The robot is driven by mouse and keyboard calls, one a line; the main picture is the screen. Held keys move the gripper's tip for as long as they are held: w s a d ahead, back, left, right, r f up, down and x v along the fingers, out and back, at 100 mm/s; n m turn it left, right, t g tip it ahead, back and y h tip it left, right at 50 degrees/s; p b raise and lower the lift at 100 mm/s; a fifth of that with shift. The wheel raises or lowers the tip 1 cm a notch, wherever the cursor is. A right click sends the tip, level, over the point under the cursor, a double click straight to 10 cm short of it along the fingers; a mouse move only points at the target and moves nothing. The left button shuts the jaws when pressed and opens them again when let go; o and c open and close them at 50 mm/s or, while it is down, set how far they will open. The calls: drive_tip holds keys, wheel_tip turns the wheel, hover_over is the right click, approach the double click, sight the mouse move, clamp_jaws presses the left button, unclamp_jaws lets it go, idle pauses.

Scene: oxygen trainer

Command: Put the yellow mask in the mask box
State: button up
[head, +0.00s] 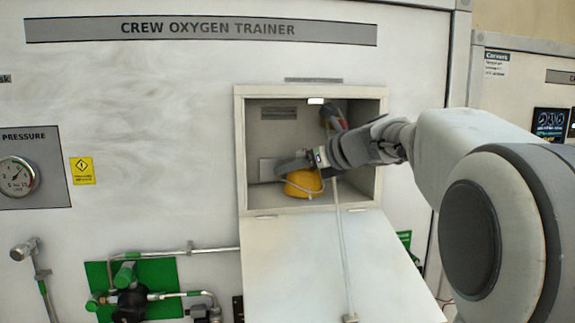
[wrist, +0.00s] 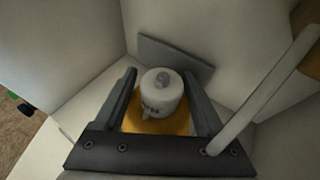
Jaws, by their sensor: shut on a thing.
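The yellow mask (head: 303,183) is inside the open mask box (head: 239,150), low in its middle. My gripper (head: 290,165) reaches into the box from the right and is shut on the mask. In the wrist view the mask (wrist: 158,124) shows yellow below a white-grey cylindrical fitting (wrist: 162,95), which sits between the two fingers of my gripper (wrist: 165,92). Whether the mask touches the box floor cannot be told. My gripper and arm hide part of the box's right side.
The box's door (head: 325,265) hangs open downward. A pale hose or rod (head: 343,250) runs down across it, and it also crosses the right of the wrist view (wrist: 265,90). A dark and red item (head: 333,116) is at the box's upper right. Green-backed valves (head: 130,290) are lower left.

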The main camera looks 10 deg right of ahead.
drive_tip(key=o, duration=1.2)
drive_tip(key=shift+f, duration=0.15)
drive_tip(key=shift+r, duration=0.25)
drive_tip(key=s+d+b, duration=0.1)
drive_tip(key=s+d, duration=0.1)
drive_tip(key=s, duration=0.1)
drive_tip(key=s+d+b, duration=0.1)
drive_tip(key=s+d, duration=0.1)
drive_tip(key=s, duration=0.2)
drive_tip(key=s+d, duration=0.2)
drive_tip(key=s, duration=0.1)
drive_tip(key=shift+s+d+r+b, duration=0.1)
drive_tip(key=shift+s+d+b, duration=0.15)
drive_tip(key=shift+b, duration=0.15)
drive_tip(key=shift+s+d, duration=0.2)
drive_tip(key=shift+s, duration=0.25)
